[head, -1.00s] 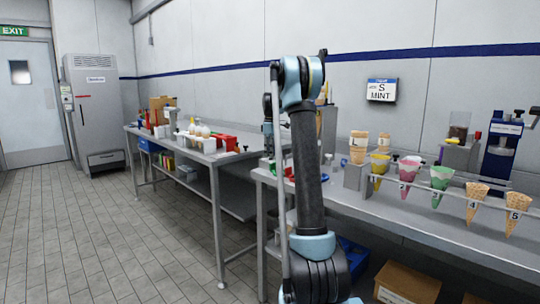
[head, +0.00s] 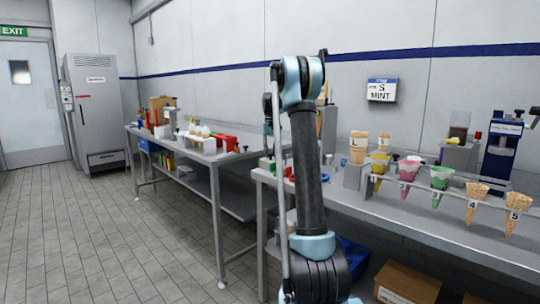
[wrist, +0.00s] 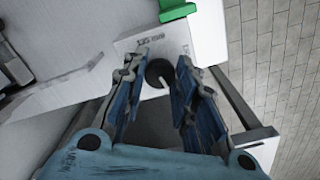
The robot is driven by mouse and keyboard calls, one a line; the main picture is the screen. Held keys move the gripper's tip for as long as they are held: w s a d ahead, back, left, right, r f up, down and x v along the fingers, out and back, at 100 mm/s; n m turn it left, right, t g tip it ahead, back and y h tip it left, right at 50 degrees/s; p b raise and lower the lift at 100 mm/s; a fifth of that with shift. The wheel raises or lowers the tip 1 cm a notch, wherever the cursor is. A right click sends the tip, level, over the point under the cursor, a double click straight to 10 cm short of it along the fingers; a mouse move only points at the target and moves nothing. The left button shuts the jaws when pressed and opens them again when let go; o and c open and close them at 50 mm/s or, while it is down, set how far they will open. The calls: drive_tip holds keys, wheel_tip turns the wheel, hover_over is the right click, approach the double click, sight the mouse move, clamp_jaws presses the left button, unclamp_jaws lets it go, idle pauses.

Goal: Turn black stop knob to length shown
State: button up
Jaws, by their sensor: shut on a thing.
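In the wrist view, the black knob (wrist: 159,72) is a dark round shape at the face of a pale block with lettering. My gripper (wrist: 160,68) has its two blue fingers on either side of the knob, closed on it. The knob's pointer or setting cannot be read. A wall sign (head: 381,90) in the head view reads S and MINT. In the head view my own arm hides the gripper and the knob.
A bright green part (wrist: 178,33) sits just beyond the block in the wrist view. In the head view, a rack (head: 450,189) holds several numbered cones on the right bench. A back bench (head: 215,158) carries containers. Floor at the left (head: 90,230) is clear.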

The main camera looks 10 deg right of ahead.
drive_tip(key=m, duration=0.5)
drive_tip(key=shift+m, duration=0.3)
drive_tip(key=m, duration=1)
drive_tip(key=shift+m, duration=2.6)
drive_tip(key=o, duration=1.1)
